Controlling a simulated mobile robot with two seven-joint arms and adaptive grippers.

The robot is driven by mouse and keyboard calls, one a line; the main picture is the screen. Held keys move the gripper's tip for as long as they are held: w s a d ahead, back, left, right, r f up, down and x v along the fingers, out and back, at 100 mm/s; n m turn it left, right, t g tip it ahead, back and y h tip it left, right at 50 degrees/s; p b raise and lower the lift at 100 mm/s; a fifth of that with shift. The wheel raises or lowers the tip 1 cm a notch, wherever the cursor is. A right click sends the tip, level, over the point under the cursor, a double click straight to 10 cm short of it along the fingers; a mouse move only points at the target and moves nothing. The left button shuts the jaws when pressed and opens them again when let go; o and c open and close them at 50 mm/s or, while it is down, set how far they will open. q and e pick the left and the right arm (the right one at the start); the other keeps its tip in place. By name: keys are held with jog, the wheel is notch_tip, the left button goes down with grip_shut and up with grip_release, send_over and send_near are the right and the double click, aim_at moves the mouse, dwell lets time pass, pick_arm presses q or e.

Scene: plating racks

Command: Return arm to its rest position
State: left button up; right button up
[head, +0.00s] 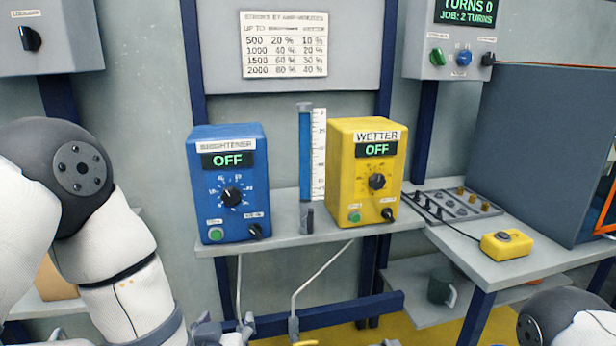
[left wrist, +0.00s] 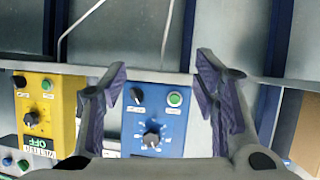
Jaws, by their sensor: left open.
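My left arm comes in from the left in the head view, and its gripper (head: 225,330) shows at the bottom edge, partly cut off, below the blue brightener box (head: 231,183). In the left wrist view the two fingers of my left gripper (left wrist: 163,72) stand wide apart with nothing between them. The blue box (left wrist: 165,125) appears beyond the fingers, apart from them. Part of my right arm shows at the bottom right of the head view; its gripper is out of sight.
The blue box and the yellow wetter box (head: 364,171), both reading OFF, stand on a narrow shelf (head: 286,226). A grey side table (head: 470,263) at right holds a small yellow button box (head: 505,244). A mug (head: 441,287) sits below it. Blue posts frame the station.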

pick_arm(q)
jog(key=s+a+f+m+g+h, duration=0.1)
jog(key=s+f+g, duration=0.3)
jog(key=s+f, duration=0.55)
jog(key=s+a+f+m+g+h, duration=0.15)
jog(key=s+f+g, duration=0.35)
jog(key=s, duration=0.7)
jog(key=s+a+f+g, duration=0.1)
jog(key=s+g, duration=0.2)
jog(key=s, duration=0.7)
jog(key=s+a+g+p, duration=0.1)
jog(key=s+a+g, duration=0.1)
jog(key=s, duration=0.8)
jog(key=shift+s+f+g, duration=0.35)
jog(key=shift+s+g, duration=0.05)
jog(key=shift+g, duration=0.2)
pick_arm(e)
jog(key=shift+w+r+t, duration=0.4)
jog(key=shift+w+r, duration=0.6)
pick_arm(q)
jog(key=shift+w+a+y, duration=0.1)
jog(key=shift+y, duration=0.15)
